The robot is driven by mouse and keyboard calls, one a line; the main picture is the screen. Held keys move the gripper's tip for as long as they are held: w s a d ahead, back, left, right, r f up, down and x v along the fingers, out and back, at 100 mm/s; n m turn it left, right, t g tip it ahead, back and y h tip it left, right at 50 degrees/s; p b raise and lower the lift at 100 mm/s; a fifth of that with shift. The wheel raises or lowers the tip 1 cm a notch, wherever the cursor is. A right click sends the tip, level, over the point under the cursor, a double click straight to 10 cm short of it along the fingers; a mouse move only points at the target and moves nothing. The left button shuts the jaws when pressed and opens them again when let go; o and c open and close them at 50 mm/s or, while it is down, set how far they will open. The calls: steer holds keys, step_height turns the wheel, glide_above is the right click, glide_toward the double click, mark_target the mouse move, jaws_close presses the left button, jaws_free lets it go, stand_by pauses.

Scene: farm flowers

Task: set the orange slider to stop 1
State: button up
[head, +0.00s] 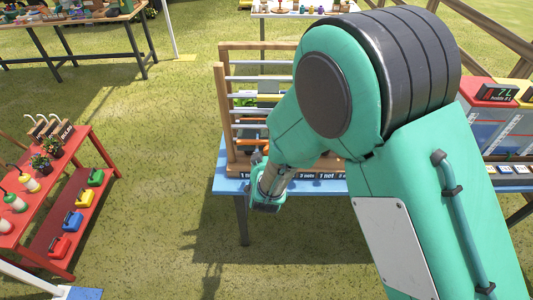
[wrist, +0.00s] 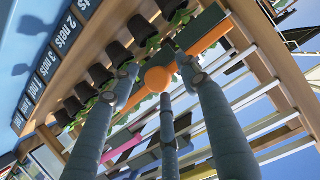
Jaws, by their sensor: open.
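The orange slider shows in the wrist view as a round orange knob (wrist: 158,79), with an orange bar running diagonally behind it. My gripper (wrist: 160,74) is open, its three grey fingers spread around the knob. I cannot tell whether any finger touches it. In the head view my gripper (head: 260,162) is at the lower left of a wooden rack (head: 222,110) with several horizontal rods. My arm covers the rack's right part there, and the knob cannot be made out. The stop the slider stands at cannot be read.
The rack stands on a blue table (head: 228,186) with black labels such as "2 nets" (wrist: 69,28) along its front. Dark pots (wrist: 118,51) with green plants line the rack. A red shelf (head: 62,215) stands left, a grey-red unit (head: 490,120) right. Grass between is clear.

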steer(key=v, duration=1.1)
steer(key=shift+s, duration=0.2)
steer(key=shift+r, duration=0.1)
stand_by(0.3)
steer(key=s+d+r+g+y, duration=0.2)
steer(key=d+r, duration=0.1)
steer(key=r, duration=0.4)
steer(key=s+d+r+g+y, duration=0.1)
steer(key=s+d+r+g, duration=0.15)
steer(key=r, duration=0.55)
steer(key=s+d+r+g+h, duration=0.1)
steer(key=s+d+r, duration=0.3)
steer(key=s+d, duration=0.4)
steer(key=s+d+r+g+h, duration=0.2)
steer(key=s+d+r, duration=0.2)
steer(key=s+d, duration=0.4)
steer(key=s, duration=0.4)
steer(key=shift+s, duration=0.3)
steer(key=shift+d, duration=0.1)
stand_by(0.3)
